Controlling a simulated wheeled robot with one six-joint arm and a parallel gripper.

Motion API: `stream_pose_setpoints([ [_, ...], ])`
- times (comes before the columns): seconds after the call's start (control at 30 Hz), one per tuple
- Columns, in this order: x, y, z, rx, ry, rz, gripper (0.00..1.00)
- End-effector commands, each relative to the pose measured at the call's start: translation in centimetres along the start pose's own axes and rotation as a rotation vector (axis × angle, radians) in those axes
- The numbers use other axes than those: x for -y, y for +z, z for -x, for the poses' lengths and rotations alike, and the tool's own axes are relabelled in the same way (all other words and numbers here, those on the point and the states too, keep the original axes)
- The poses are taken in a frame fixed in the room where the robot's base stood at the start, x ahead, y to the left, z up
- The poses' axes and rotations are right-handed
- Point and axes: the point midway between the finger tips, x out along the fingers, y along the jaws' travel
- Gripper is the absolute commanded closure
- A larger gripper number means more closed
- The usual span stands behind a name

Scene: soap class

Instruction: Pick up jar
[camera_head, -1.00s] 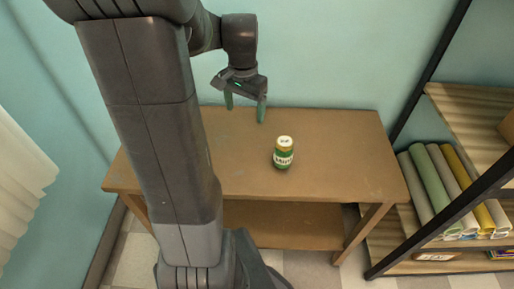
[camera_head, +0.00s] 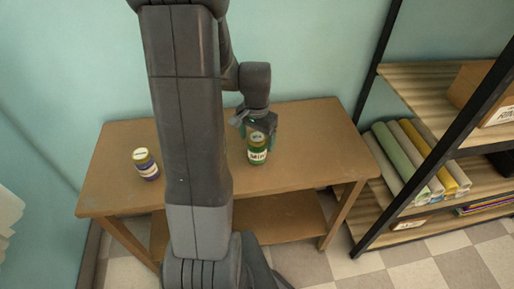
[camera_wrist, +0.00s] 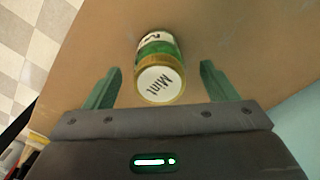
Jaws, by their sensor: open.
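A green jar (camera_head: 257,155) with a pale label and a gold-rimmed lid stands upright on the brown table (camera_head: 115,190). In the wrist view the jar (camera_wrist: 160,75) shows its white lid marked "Mint". My gripper (camera_head: 255,125) is above the jar, fingers pointing down and apart. In the wrist view my gripper (camera_wrist: 158,90) is open, with one green finger on each side of the lid and gaps between fingers and jar. In the head view my gripper hides part of the jar's top.
A second jar (camera_head: 146,164), purple with a pale label, stands on the table's left side, behind my arm from the first. A black-framed shelf (camera_head: 405,230) with rolled items (camera_head: 415,155) and a cardboard box (camera_head: 485,95) stands to the right.

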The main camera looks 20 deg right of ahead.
Motion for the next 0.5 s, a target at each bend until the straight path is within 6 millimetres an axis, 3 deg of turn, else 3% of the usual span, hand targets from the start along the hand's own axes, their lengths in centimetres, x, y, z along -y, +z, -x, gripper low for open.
stream_pose_setpoints([
  [0.2,-0.1,0.0,-2.6,0.003,0.001,0.0,0.21],
  [0.5,-0.1,-0.1,-2.9,0.0,0.0,0.0,0.21],
])
